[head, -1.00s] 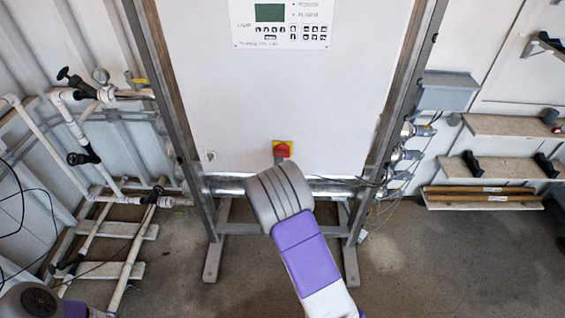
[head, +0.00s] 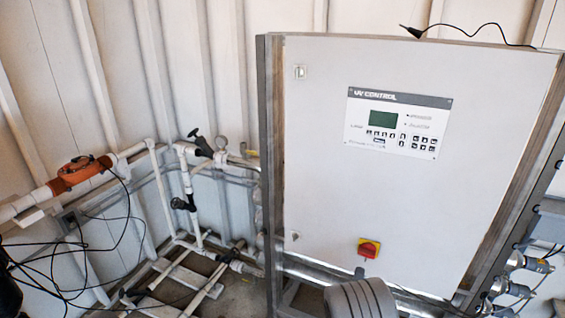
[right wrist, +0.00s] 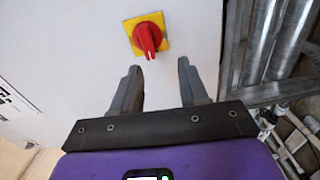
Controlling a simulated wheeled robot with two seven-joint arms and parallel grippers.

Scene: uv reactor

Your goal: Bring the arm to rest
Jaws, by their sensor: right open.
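The red rotary switch on its yellow plate (head: 369,247) sits low on the white cabinet door, and it also shows in the right wrist view (right wrist: 148,38). My right gripper (right wrist: 158,72) is open, with nothing between its two grey fingers. Its fingertips point at the door just below the switch and appear apart from the knob. In the head view only a grey ribbed part of my right arm shows at the bottom, below the switch; the fingers are hidden. My left gripper is not in view.
The white UV control cabinet (head: 420,200) stands in a metal frame, with a control panel (head: 398,122) on its door. White pipes and valves (head: 190,175) and loose black cables (head: 60,265) are at the left. Metal fittings (head: 525,263) stick out at the lower right.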

